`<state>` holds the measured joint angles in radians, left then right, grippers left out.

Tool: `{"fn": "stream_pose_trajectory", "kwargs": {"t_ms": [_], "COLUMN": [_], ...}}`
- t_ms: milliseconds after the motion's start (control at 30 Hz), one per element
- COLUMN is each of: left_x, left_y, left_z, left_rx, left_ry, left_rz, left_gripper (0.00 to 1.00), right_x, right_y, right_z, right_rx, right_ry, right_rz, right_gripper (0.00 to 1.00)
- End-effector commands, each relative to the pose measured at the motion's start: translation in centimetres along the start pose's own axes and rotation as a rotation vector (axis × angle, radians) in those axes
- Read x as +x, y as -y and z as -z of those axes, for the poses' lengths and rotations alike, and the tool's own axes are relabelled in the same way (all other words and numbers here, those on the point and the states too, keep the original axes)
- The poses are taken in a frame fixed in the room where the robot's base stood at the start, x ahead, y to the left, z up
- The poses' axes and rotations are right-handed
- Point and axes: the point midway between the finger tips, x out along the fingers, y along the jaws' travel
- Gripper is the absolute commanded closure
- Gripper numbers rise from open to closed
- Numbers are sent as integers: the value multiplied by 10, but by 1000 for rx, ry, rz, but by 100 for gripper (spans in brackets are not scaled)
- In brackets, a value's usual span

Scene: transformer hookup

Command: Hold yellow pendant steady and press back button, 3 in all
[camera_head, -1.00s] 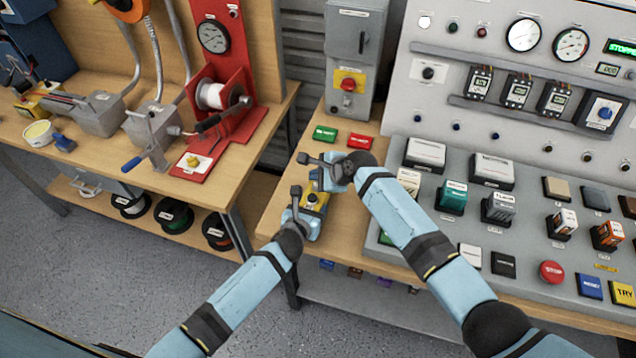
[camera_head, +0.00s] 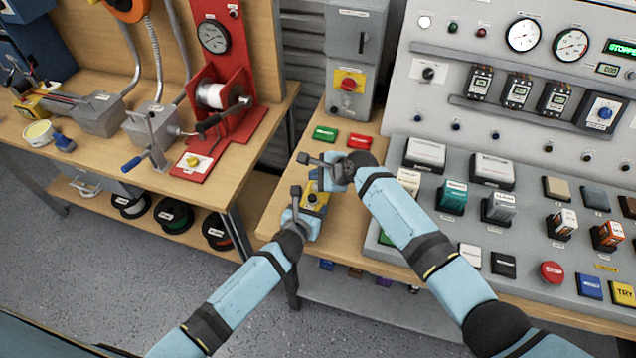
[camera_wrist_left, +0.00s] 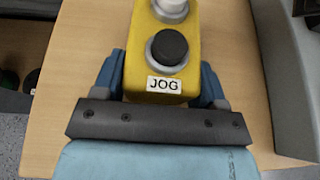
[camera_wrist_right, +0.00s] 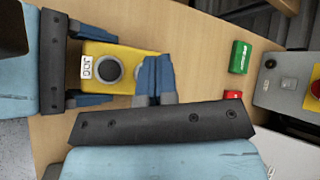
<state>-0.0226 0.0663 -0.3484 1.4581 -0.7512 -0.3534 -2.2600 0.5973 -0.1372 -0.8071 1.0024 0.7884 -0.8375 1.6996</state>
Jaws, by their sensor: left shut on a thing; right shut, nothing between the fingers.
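The yellow pendant (camera_head: 314,199) is on the wooden bench top, near its front left corner. The left wrist view shows its JOG label (camera_wrist_left: 164,85), a black button (camera_wrist_left: 168,47) in a grey ring, and a pale button (camera_wrist_left: 172,6) farther back, cut by the frame edge. My left gripper (camera_wrist_left: 163,72) is shut on the pendant's sides at the JOG end. My right gripper (camera_wrist_right: 153,66) is shut and empty, its blue fingertips at the pendant's back end. In the right wrist view the fingers hide the back button; whether they touch it I cannot tell.
A green block (camera_head: 324,134) and a red block (camera_head: 359,141) lie behind the pendant. A grey box with a red-and-yellow switch (camera_head: 349,82) stands at the back. The sloped control console (camera_head: 440,228) is close on the right. A gap separates the left bench (camera_head: 235,187).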

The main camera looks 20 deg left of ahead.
Motion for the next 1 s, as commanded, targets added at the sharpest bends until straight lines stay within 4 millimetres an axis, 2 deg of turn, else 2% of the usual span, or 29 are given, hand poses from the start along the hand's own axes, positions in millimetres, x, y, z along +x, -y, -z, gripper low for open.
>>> {"fn": "stream_pose_trajectory", "kwargs": {"t_ms": [700,1000], "left_x": [0,0], "left_y": [0,0], "left_z": [0,0], "left_rx": [0,0], "left_ry": [0,0], "left_rz": [0,0], "left_gripper": [66,66], "right_x": [0,6], "right_y": [0,-5], "right_z": [0,4], "right_rx": [0,2], "right_ry": [0,0], "right_rz": [0,-1], "right_gripper": [100,100]}}
